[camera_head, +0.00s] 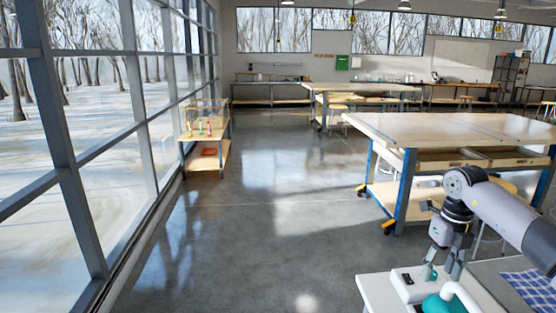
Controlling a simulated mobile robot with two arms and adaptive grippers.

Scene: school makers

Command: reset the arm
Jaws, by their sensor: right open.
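My right gripper (441,270) points down above the near table at the lower right. Its arm comes in from the right edge. Its fingers are apart, and nothing shows held between them. A white device with a dark spot (407,283) and a teal object with a white curved part (440,304) are close below the fingers. I cannot tell whether the fingers touch either of them. My left gripper is not in this view.
A small wooden cart (207,158) stands by the windows at left. The grey floor (270,220) between is clear.

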